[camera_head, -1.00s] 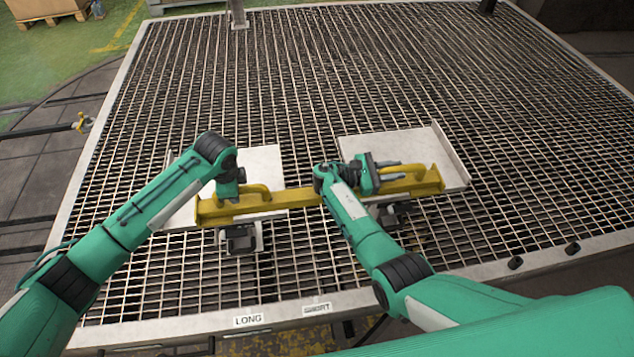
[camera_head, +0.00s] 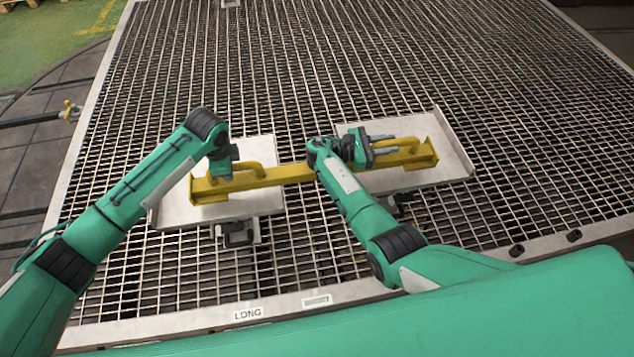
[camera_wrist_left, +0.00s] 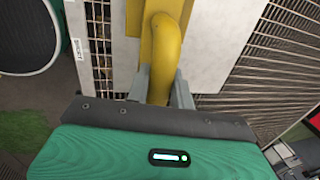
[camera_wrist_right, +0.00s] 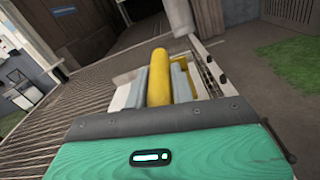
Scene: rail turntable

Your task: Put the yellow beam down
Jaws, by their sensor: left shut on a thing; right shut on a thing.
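The yellow beam (camera_head: 288,173) lies across the head view, with a curved handle near each end. Its ends are over two pale plates, the left plate (camera_head: 258,150) and the right plate (camera_head: 455,150). I cannot tell whether it touches them. My left gripper (camera_head: 222,174) is shut on the left handle, which shows between the fingers in the left wrist view (camera_wrist_left: 163,45). My right gripper (camera_head: 375,155) is shut on the right handle, seen in the right wrist view (camera_wrist_right: 159,70). My right forearm hides part of the beam.
The plates stand on a wide metal grating (camera_head: 330,60). The right plate has a raised lip on its right side. A dark block (camera_head: 237,232) sits in front of the left plate. Labels, one reading LONG (camera_head: 248,314), are on the front edge.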

